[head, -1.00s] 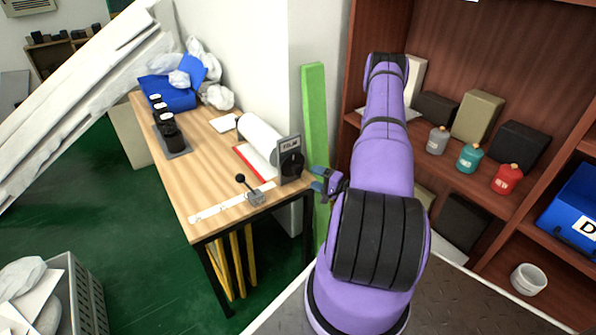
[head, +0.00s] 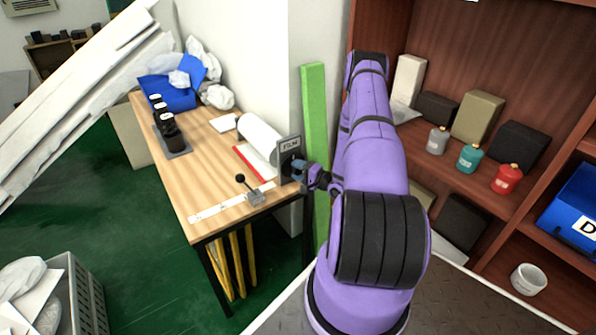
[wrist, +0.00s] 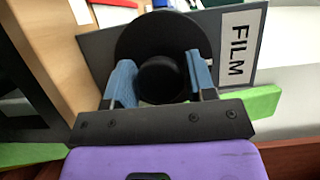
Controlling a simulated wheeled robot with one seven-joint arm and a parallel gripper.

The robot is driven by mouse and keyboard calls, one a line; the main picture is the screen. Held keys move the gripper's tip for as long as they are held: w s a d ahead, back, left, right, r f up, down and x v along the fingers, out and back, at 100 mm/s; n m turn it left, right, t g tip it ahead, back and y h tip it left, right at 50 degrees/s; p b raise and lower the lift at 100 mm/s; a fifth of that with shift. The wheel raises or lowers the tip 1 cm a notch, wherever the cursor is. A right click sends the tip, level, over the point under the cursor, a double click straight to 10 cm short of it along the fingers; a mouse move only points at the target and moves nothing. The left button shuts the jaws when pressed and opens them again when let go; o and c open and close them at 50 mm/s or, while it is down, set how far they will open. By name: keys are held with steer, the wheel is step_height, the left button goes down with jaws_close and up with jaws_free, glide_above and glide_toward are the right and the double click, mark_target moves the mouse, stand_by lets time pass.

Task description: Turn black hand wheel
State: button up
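The black hand wheel (wrist: 150,37) is a round disc with a raised round hub (wrist: 162,79) on a grey plate labelled FILM (wrist: 237,46). In the head view the wheel (head: 286,163) is partly hidden behind my gripper (head: 302,172). In the wrist view my gripper (wrist: 161,78) has its two blue fingers apart, one on each side of the hub. A small gap shows on the left of the hub; contact on the right is hard to tell. The fingertips overlap the wheel's face in the picture.
The plate stands at the corner of a wooden table (head: 190,182), beside a white film roll (head: 259,132). A small black-knobbed lever (head: 250,190) stands in front. A green post (head: 314,120) is close behind my gripper. A brown shelf (head: 480,187) is at right.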

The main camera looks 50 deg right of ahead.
steer(key=c, duration=0.5)
steer(key=shift+o, duration=0.2)
steer(key=shift+m, duration=0.3)
